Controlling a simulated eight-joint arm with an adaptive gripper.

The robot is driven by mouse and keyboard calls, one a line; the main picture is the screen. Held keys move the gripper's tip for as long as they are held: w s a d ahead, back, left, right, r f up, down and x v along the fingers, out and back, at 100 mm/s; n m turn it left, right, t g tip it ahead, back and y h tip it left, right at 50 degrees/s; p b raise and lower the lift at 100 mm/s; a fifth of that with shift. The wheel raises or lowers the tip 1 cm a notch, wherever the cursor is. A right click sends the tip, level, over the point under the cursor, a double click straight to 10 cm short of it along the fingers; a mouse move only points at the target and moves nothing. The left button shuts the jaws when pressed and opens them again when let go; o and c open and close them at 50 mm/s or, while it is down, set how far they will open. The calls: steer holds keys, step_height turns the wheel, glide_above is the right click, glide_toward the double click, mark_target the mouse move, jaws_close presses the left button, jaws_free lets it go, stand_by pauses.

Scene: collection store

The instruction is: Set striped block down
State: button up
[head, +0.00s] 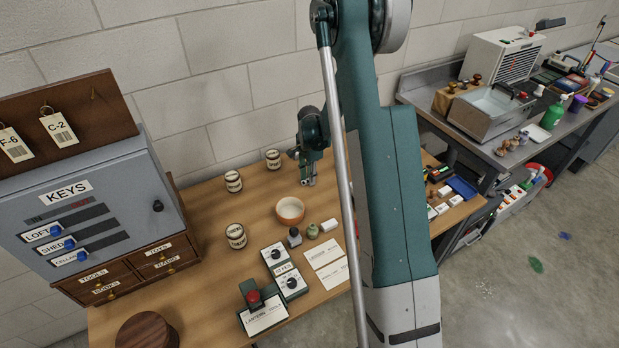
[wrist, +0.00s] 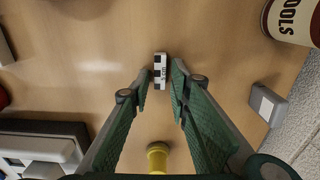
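The striped block (wrist: 160,72) is small, with black and white bands and lettering on one side. In the wrist view it lies between the fingertips of my gripper (wrist: 162,80), which are closed to about its width. The fingers appear shut on it; any thin gap is hard to make out. In the head view my gripper (head: 308,182) points down over the back of the wooden table (head: 205,290), behind the orange bowl (head: 290,210). The block is too small there to make out clearly, and its height above the table cannot be told.
A yellow object (wrist: 158,158) shows between the fingers near the wrist. A TOOLS jar (wrist: 292,22) and a grey block (wrist: 268,104) are on the right in the wrist view. Cream jars (head: 233,181) stand left of my gripper. The key cabinet (head: 90,205) is farther left.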

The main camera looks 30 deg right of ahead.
steer(key=shift+r, duration=0.2)
stand_by(0.3)
step_height(320, 180, up, 12)
steer(key=p, duration=0.1)
stand_by(0.6)
stand_by(0.6)
